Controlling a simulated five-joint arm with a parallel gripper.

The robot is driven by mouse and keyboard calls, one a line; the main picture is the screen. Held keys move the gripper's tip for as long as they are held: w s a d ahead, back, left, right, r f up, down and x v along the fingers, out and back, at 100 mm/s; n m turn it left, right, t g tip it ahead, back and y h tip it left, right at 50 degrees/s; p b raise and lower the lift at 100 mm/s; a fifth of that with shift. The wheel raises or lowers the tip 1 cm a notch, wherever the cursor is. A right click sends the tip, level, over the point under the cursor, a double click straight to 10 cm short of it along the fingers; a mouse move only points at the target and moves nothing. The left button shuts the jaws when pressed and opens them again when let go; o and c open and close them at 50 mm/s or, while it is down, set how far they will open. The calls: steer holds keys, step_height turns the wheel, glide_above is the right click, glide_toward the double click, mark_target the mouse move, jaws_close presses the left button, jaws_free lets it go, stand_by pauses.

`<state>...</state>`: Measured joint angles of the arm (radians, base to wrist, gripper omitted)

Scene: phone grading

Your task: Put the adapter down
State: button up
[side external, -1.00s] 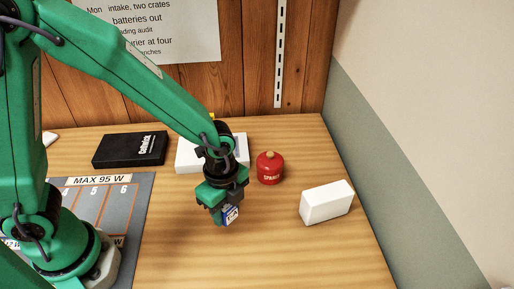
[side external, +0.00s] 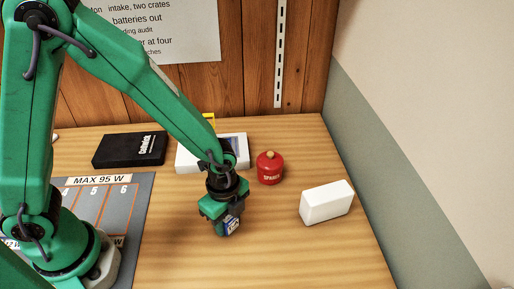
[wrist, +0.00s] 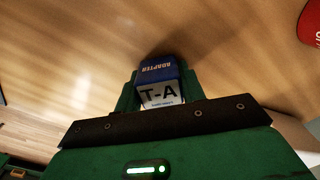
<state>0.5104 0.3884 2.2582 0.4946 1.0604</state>
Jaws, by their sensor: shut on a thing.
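The adapter (wrist: 160,84) is a small block with a blue top band reading "ADAPTER" and a white face marked "T-A" in the wrist view. My gripper (side external: 224,224) is shut on it, with a green finger on each side. In the side external view the adapter (side external: 231,225) shows blue and white at the fingertips, low over the bare wooden table (side external: 290,250). I cannot tell whether its underside touches the wood.
A red pot (side external: 270,169) stands behind and right of my gripper. A white box (side external: 327,202) lies farther right. A white-topped box (side external: 187,158) and a black box (side external: 130,149) lie at the back. A grey numbered mat (side external: 128,205) is at left. The front table is clear.

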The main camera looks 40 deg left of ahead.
steer(key=shift+f, duration=0.15)
steer(key=o, duration=1)
steer(key=shift+c, duration=0.2)
steer(key=shift+r, duration=0.2)
step_height(320, 180, up, 12)
stand_by(0.4)
steer(key=s+a+r+n+t, duration=0.2)
steer(key=s+a+r+n, duration=0.1)
steer(key=a+r+n, duration=0.3)
steer(key=s+a+r+n+t, duration=0.3)
steer(key=a+r+n, duration=0.3)
steer(key=a+n, duration=0.4)
steer(key=shift+s+a+n+t, duration=0.35)
steer(key=shift+s+n, duration=0.4)
steer(key=shift+n, duration=0.25)
